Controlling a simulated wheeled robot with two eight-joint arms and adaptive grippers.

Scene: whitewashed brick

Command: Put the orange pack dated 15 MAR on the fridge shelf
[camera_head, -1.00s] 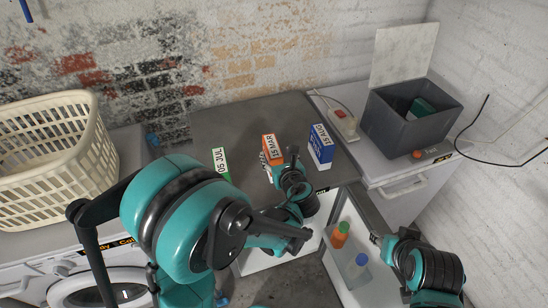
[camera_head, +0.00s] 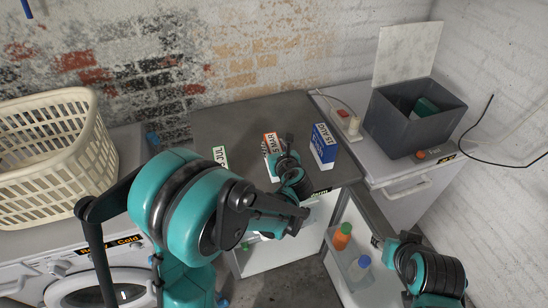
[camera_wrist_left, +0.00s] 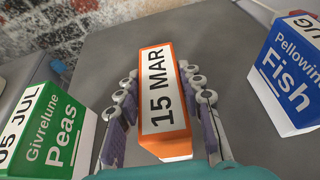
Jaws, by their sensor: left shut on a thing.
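The orange pack dated 15 MAR (camera_wrist_left: 157,95) stands between the two fingers of my left gripper (camera_wrist_left: 160,112), which is shut on it. In the head view the pack (camera_head: 271,142) is on the grey fridge top (camera_head: 240,115), partly hidden by my left gripper (camera_head: 281,155). I cannot tell whether it still touches the top. The fridge stands open below, its interior (camera_head: 278,254) mostly hidden by my left arm. My right gripper (camera_head: 379,243) is at the open fridge door (camera_head: 344,262); its fingers are too small to read.
A green 05 JUL peas pack (camera_wrist_left: 55,130) stands left of the orange pack, and a blue fish pack (camera_head: 324,146) stands right. Door bottles include an orange one (camera_head: 342,236). A laundry basket (camera_head: 50,150) is left; a grey bin (camera_head: 415,118) is right.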

